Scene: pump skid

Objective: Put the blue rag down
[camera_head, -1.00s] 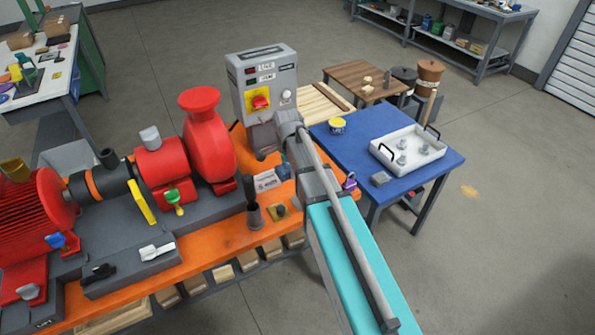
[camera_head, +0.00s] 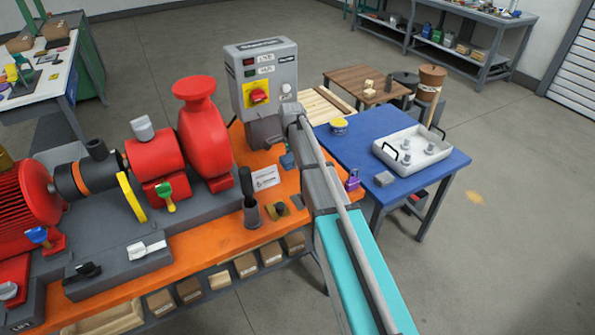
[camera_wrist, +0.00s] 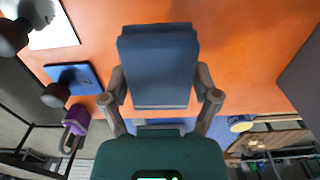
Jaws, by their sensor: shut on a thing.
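The blue rag (camera_wrist: 158,65) shows in the wrist view as a thick, folded, dark blue block. My gripper (camera_wrist: 160,98) is shut on it, with one finger at each side of its near end. The rag is over the orange bench top (camera_wrist: 240,50); I cannot tell whether it touches.
A smaller blue pad (camera_wrist: 75,77), a white card (camera_head: 265,178) and a purple padlock (camera_head: 352,180) are nearby. The grey control box (camera_head: 262,75) stands close behind. A red pump (camera_head: 205,135) is to the left, a blue table (camera_head: 370,150) to the right.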

